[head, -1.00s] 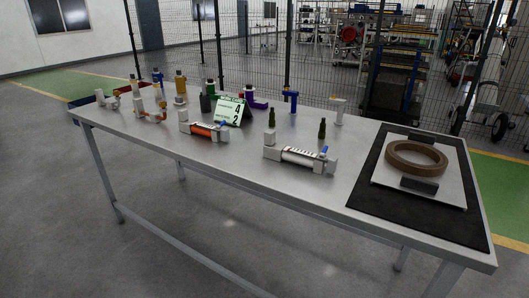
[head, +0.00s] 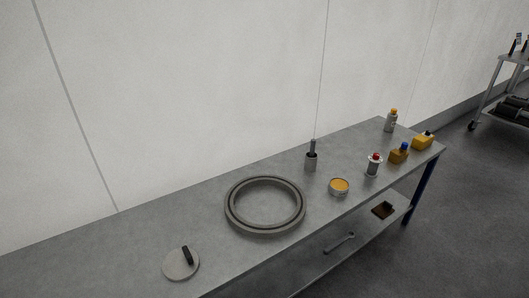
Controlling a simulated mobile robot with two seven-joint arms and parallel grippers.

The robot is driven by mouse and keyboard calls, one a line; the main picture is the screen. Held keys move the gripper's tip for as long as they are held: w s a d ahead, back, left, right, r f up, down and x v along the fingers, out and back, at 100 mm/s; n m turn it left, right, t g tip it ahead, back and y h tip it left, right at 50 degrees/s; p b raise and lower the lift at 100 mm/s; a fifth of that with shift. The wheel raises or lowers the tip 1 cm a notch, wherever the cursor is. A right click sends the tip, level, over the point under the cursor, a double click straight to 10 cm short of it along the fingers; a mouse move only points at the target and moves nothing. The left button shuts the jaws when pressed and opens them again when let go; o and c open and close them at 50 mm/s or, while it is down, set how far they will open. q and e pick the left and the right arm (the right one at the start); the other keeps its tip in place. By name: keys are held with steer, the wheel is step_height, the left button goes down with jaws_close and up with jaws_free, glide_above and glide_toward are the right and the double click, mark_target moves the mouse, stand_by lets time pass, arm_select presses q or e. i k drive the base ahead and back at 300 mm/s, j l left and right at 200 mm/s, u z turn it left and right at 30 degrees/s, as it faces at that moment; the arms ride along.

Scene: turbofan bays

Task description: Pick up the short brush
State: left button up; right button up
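A small grey cup (head: 311,164) stands on a grey workbench (head: 130,240). A dark upright handle (head: 313,146) sticks up out of the cup. It may be a brush, but it is too small to tell, and its lower end is hidden in the cup. No other thing in view is clearly a brush. Neither of my grippers is in view.
Also on the bench are a large grey ring (head: 265,230), a round plate with a dark handle (head: 181,264), an orange-topped tin (head: 339,187), a red-topped spool (head: 373,166) and several bottles (head: 399,154). A white wall stands behind.

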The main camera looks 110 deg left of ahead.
mark_target(313, 141)
steer(key=u, duration=3.15)
